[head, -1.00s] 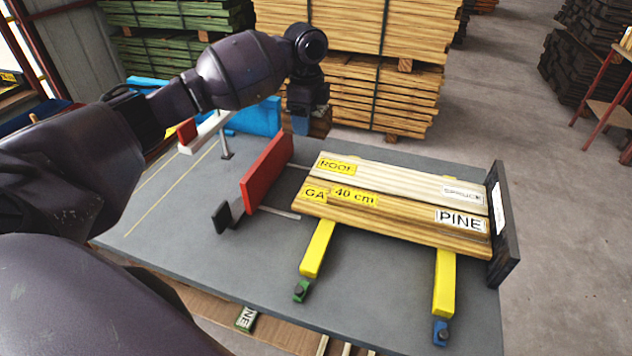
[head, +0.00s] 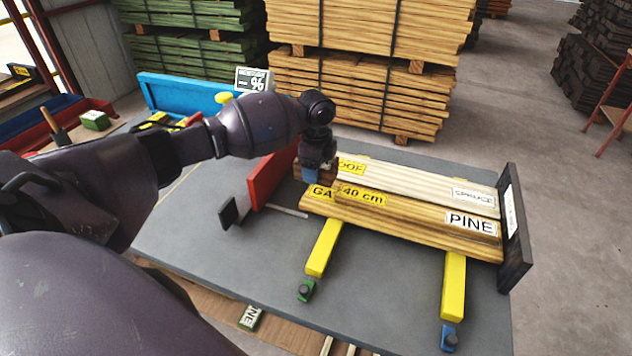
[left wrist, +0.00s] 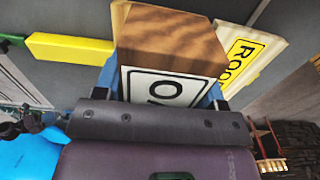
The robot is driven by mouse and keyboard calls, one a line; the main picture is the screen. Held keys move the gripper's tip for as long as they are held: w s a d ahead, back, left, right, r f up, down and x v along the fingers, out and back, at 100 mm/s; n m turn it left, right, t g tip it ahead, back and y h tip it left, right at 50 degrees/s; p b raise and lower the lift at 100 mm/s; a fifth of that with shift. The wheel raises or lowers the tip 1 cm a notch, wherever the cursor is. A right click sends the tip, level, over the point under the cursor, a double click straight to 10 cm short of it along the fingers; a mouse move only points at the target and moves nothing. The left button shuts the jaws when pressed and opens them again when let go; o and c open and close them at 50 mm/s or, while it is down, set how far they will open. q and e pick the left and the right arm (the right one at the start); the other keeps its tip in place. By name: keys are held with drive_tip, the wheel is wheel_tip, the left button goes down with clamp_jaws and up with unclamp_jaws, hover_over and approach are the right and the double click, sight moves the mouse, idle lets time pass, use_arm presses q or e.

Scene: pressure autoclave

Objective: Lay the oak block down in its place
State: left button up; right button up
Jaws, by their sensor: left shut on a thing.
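My left gripper (head: 313,178) is shut on the oak block, at the left ends of the boards on the grey table (head: 390,300). In the left wrist view the oak block (left wrist: 172,42) is brown with a white label of black letters, partly cut off, and sits between the blue fingertips (left wrist: 165,88). In the head view the arm and gripper hide most of it. A pale board marked SPRUCE (head: 430,182) and a PINE board (head: 420,217) lie side by side on yellow bars. I cannot tell whether the block touches them. My right gripper is out of view.
A red upright plate (head: 268,180) stands just left of the gripper and a black end plate (head: 514,230) closes the right. Yellow bars (head: 323,248) (head: 453,285) stick out toward the front. Lumber stacks (head: 360,90) stand behind the table. The table's front left is clear.

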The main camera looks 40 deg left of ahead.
sight(316, 190)
use_arm(q)
wheel_tip(316, 190, down, 4)
drive_tip(key=shift+f, duration=0.2)
drive_tip(key=shift+f+b, duration=0.25)
drive_tip(key=shift+b, duration=0.05)
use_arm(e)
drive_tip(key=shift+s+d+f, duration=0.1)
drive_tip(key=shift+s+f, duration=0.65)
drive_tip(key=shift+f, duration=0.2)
